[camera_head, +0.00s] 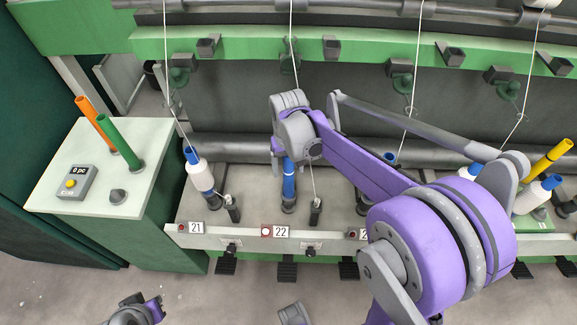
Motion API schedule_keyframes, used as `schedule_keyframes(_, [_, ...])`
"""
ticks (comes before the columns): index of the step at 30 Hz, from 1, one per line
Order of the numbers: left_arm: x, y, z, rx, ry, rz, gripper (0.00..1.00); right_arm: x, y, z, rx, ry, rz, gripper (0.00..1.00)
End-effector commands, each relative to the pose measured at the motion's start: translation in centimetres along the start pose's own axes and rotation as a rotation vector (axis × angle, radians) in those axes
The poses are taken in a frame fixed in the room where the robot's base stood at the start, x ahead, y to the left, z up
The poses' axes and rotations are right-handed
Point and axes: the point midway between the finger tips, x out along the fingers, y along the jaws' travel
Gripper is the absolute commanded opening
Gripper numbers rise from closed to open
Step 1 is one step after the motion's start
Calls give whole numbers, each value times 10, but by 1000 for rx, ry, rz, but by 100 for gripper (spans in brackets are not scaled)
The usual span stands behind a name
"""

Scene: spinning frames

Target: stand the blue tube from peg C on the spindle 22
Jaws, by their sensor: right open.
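The blue tube (289,185) stands upright at spindle 22 (289,206), behind the white label 22 (281,232). Its upper end is hidden by my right gripper. My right gripper (284,152) is open, with its fingers at the upper part of the tube; whether they touch it cannot be seen. The peg stand (60,195) at left carries an orange tube (90,112) and a green tube (118,140); a short dark peg (118,195) in front is bare. A grey and purple part of my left gripper (138,310) shows at the bottom edge, its fingers unclear.
A blue tube with white yarn (197,172) stands at spindle 21, left of 22. More yarn-wound tubes and a yellow tube (555,155) stand at right. White threads hang from above, one close to my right wrist. My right arm covers the middle right.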

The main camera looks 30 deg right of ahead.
Motion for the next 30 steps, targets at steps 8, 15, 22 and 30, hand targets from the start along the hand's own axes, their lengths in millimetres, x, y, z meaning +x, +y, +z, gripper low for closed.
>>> schedule_keyframes(8, [-2,0,-1,0,1,0,0,-16,0,0,0,0,0,74])
schedule_keyframes(15, [-6,0,-5,0,3,0,0,-64,0,0,0,0,0,74])
schedule_keyframes(22, [-9,0,-6,0,4,0,0,-99,0,0,0,0,0,74])
schedule_keyframes(30, [-9,0,-7,0,4,0,0,-108,0,0,0,0,0,74])
